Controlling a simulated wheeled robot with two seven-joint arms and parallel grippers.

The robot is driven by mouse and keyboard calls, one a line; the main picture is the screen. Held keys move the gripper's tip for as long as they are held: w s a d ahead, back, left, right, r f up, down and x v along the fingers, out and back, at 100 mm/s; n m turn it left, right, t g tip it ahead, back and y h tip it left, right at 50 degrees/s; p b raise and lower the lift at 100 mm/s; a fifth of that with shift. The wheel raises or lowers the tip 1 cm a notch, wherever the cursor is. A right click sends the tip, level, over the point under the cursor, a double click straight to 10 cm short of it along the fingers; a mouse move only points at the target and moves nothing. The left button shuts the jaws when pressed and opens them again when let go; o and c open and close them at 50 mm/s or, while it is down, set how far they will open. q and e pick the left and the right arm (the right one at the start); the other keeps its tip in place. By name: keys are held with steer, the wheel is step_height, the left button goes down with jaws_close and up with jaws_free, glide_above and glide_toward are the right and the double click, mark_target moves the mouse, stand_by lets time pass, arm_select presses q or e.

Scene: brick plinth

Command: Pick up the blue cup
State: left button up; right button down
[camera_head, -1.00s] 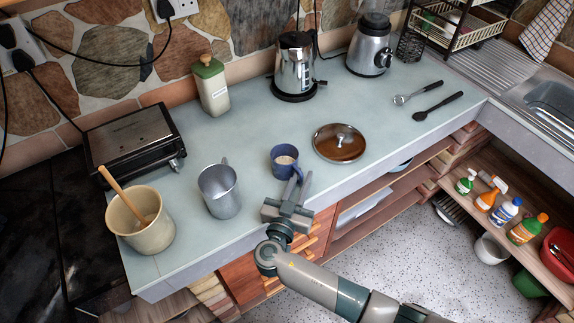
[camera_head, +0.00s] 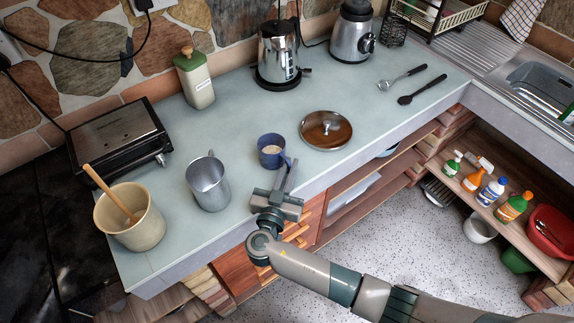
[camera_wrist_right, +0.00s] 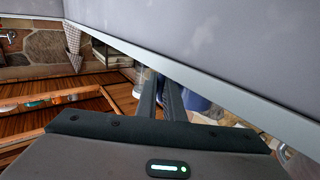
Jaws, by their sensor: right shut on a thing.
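The blue cup (camera_head: 271,151) stands upright on the pale worktop near its front edge, with a light-coloured content inside. My right gripper (camera_head: 288,169) reaches in from the front edge, its fingers at the cup's handle on the right side. It is shut on the handle. In the right wrist view the two dark fingers (camera_wrist_right: 161,90) are close together, with part of the blue cup (camera_wrist_right: 196,102) behind them; the grip itself is mostly hidden. My left gripper is not in view.
A grey metal mug (camera_head: 208,183) stands left of the cup, and a pan lid (camera_head: 326,131) lies close on its right. A beige pot (camera_head: 130,222) with a wooden spoon stands further left. A kettle (camera_head: 279,55) and a blender (camera_head: 353,32) stand behind. The worktop behind the cup is clear.

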mark_target(289, 161)
steer(key=shift+r, duration=0.25)
steer(key=shift+r+p, duration=0.6)
steer(key=shift+r, duration=1.25)
steer(key=w+d+r+p, duration=0.2)
steer(key=d+r, duration=0.4)
steer(key=d, duration=0.5)
steer(key=shift+w+d+r, duration=0.15)
steer(key=shift+w+r, duration=0.25)
steer(key=shift+w, duration=0.05)
steer(key=shift+f, duration=0.1)
